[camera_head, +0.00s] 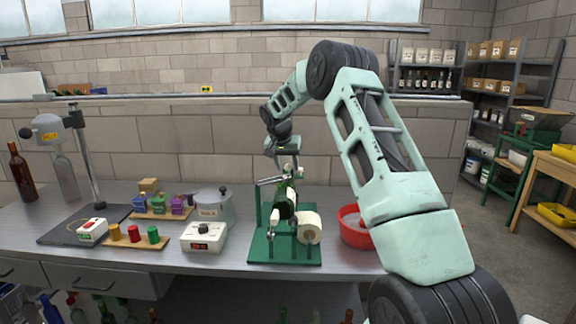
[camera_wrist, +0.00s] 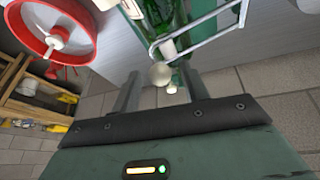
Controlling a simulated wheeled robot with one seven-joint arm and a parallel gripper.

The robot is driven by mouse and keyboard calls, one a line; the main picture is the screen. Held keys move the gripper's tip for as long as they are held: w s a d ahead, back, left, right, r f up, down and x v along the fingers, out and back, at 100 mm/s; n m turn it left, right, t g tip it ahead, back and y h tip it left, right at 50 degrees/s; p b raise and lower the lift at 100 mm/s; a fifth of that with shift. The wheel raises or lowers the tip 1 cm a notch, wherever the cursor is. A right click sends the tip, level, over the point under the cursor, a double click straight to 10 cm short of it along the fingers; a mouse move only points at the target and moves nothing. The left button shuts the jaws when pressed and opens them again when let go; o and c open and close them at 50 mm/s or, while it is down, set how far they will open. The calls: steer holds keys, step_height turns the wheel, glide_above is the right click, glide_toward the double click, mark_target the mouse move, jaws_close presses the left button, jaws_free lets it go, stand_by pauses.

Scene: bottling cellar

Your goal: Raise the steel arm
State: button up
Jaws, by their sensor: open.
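The green labelling stand (camera_head: 257,252) is on the steel bench, with a dark green bottle (camera_head: 284,204) lying in it and a white label roll (camera_head: 309,227) at its front right. The steel arm (camera_head: 268,181) shows as a thin bar at the top of the stand. In the wrist view the steel arm (camera_wrist: 208,28) is a bent rod beside the green bottle (camera_wrist: 172,14), with a pale round knob (camera_wrist: 160,75) near it. My gripper (camera_head: 284,158) is above the stand. In the wrist view my gripper (camera_wrist: 160,84) is open, with the knob between its fingertips; contact cannot be told.
A red bowl (camera_head: 352,238) stands right of the stand. Shelves (camera_head: 470,85) stand at the back right.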

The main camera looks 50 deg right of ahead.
steer(key=shift+x, duration=0.9)
steer(key=shift+c, duration=0.4)
jaws_close()
steer(key=shift+a+r, duration=0.1)
